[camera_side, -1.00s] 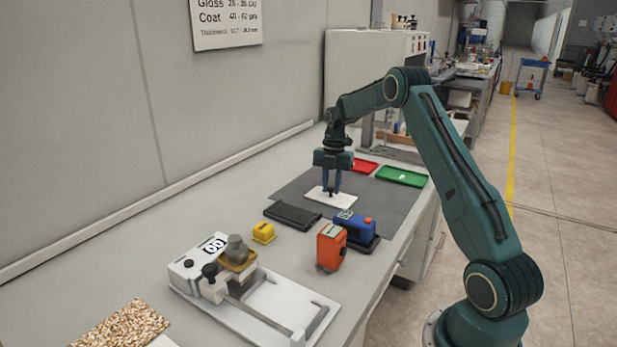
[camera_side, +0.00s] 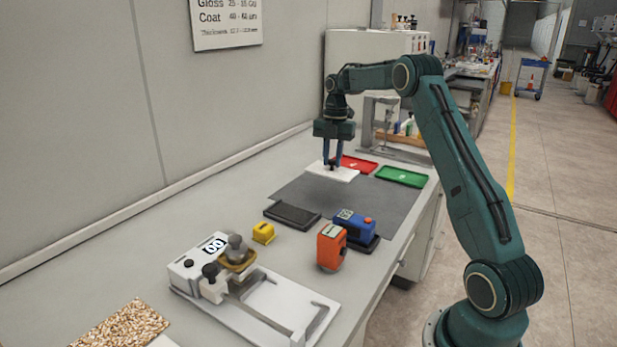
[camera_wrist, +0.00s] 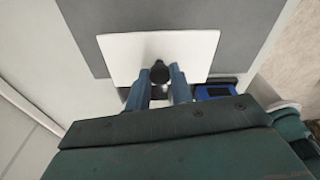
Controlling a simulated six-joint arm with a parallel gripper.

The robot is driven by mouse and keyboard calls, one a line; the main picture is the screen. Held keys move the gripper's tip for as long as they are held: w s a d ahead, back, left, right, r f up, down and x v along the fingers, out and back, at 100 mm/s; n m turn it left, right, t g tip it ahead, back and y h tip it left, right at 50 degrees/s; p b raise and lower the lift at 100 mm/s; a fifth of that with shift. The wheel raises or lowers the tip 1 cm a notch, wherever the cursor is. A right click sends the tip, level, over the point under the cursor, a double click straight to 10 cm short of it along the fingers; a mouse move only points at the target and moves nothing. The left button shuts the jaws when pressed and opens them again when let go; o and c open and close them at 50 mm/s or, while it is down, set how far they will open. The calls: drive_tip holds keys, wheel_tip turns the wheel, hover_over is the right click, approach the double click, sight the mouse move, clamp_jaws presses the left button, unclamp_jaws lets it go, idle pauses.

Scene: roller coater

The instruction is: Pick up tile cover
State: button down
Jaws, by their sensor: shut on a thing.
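The tile cover (camera_side: 343,174) is a flat white plate with a dark knob in its middle. In the side view it hangs above the dark grey mat, roughly level. My gripper (camera_side: 332,166) points down and is shut on the knob. In the wrist view the white tile cover (camera_wrist: 190,48) fills the upper middle, and the two blue fingers of my gripper (camera_wrist: 160,78) close on the dark knob. The fingers hide part of the knob.
The dark grey mat (camera_side: 350,203) lies below. A red tray (camera_side: 362,164) and a green tray (camera_side: 401,176) lie behind and to the right. A black tray (camera_side: 291,215), a blue device (camera_side: 350,226), an orange device (camera_side: 331,248) and a yellow block (camera_side: 263,233) stand in front.

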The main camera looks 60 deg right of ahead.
drive_tip(key=shift+r, duration=0.6)
